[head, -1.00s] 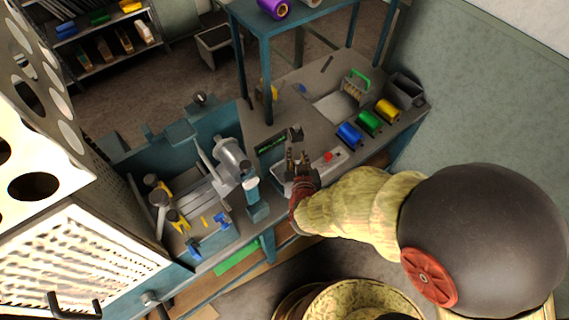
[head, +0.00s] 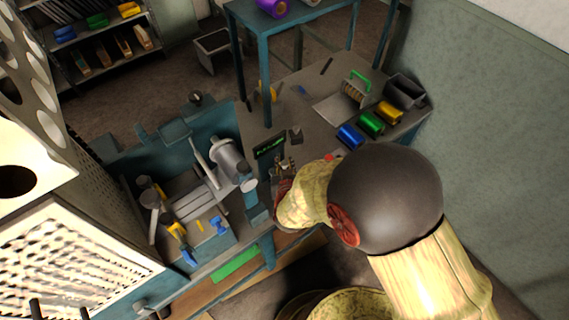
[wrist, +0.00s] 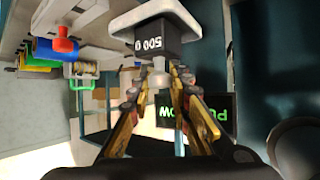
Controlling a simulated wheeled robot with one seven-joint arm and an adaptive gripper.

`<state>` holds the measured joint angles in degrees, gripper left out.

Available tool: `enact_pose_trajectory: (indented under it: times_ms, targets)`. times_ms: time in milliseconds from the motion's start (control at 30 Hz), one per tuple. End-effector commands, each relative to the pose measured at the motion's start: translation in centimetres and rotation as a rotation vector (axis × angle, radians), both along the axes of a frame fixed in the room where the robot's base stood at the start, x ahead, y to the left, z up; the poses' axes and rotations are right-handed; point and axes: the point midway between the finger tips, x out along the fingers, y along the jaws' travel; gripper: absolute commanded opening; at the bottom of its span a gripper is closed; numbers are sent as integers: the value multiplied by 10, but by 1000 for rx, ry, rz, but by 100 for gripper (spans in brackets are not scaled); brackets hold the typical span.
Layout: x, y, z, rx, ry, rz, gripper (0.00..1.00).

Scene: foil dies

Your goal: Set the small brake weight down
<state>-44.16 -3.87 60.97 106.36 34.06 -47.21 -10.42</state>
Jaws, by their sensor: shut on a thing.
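The small brake weight (wrist: 155,43) is a dark block marked 500 with a pale grey knob (wrist: 160,72), upside down in the wrist view. My gripper (wrist: 160,88) is shut on the knob, a finger on each side. A pale plate with rounded corners (wrist: 150,17) lies at the weight's base; whether they touch I cannot tell. In the head view my gripper (head: 286,163) is over the bench, in front of the display with green text (head: 270,146). That display also shows in the wrist view (wrist: 203,118). My arm and fingers hide most of the weight in the head view.
Blue (head: 350,135), green (head: 372,123) and yellow (head: 390,112) foil rolls lie at the bench's right. A grey machine with a cylinder (head: 230,160) stands left of my gripper. A small dark block (head: 296,136) is just behind it. A teal post (head: 266,90) rises behind.

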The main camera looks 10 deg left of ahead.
Motion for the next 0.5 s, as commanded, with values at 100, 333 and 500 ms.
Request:
enact_pose_trajectory:
  times_ms: [100,333,500]
  targets:
    - [1,1,2,2,-3,0,0]
    - [0,0,-2,0,0,0,24]
    - [0,0,-2,0,0,0,34]
